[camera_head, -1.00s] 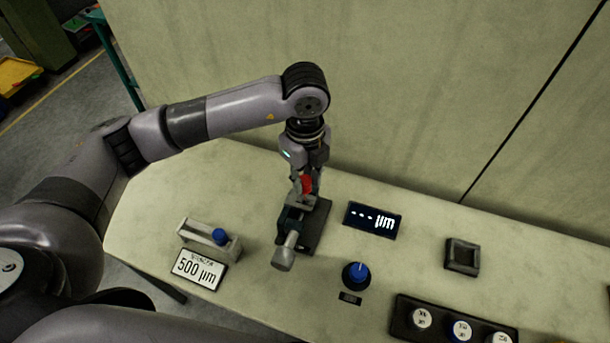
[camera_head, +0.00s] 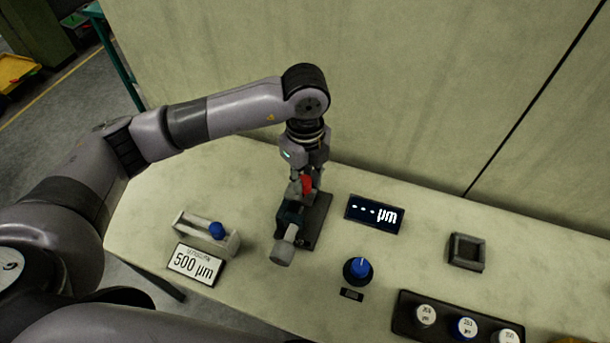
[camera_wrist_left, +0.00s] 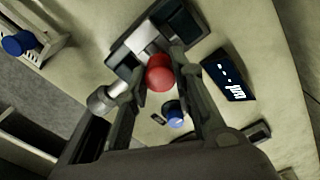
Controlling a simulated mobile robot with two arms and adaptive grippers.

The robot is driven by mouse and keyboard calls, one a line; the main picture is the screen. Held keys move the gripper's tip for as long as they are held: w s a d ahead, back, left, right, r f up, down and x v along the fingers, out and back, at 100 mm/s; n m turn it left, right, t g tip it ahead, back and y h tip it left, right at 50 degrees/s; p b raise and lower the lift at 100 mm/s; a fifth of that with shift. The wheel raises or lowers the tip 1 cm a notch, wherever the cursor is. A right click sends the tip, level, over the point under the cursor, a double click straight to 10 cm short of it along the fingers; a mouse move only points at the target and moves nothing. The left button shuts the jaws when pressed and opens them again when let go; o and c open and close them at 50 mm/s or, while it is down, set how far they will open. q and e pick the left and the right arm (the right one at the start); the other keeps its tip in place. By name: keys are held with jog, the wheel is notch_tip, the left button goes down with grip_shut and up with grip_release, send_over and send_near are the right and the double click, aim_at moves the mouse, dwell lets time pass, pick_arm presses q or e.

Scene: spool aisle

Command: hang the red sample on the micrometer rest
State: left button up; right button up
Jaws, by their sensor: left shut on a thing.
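The red sample (camera_head: 307,184) is between the fingers of my left gripper (camera_head: 305,182), which points down over the micrometer rest. In the left wrist view the red sample (camera_wrist_left: 160,74) shows as a round red end between the two fingers (camera_wrist_left: 160,84). The micrometer (camera_head: 288,232) stands on a dark base, its grey thimble pointing to the front. The sample is right at the micrometer's rest (camera_wrist_left: 148,38); I cannot tell whether it touches. My right gripper does not show.
A display reading "--- µm" (camera_head: 374,214) stands right of the micrometer. A blue knob (camera_head: 358,269), a dark square frame (camera_head: 466,252) and a tray of round pieces (camera_head: 408,325) are further right. A grey holder with a blue piece (camera_head: 217,231) and a "500 µm" sign (camera_head: 195,264) are left.

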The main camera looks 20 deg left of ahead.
pick_arm(q)
jog(key=shift+f+b, duration=0.8)
jog(key=shift+f, duration=0.3)
jog(key=o, duration=1.1)
jog(key=shift+r, duration=0.1)
jog(key=shift+r, duration=0.25)
notch_tip(320, 180, up, 12)
jog(key=shift+f, duration=0.25)
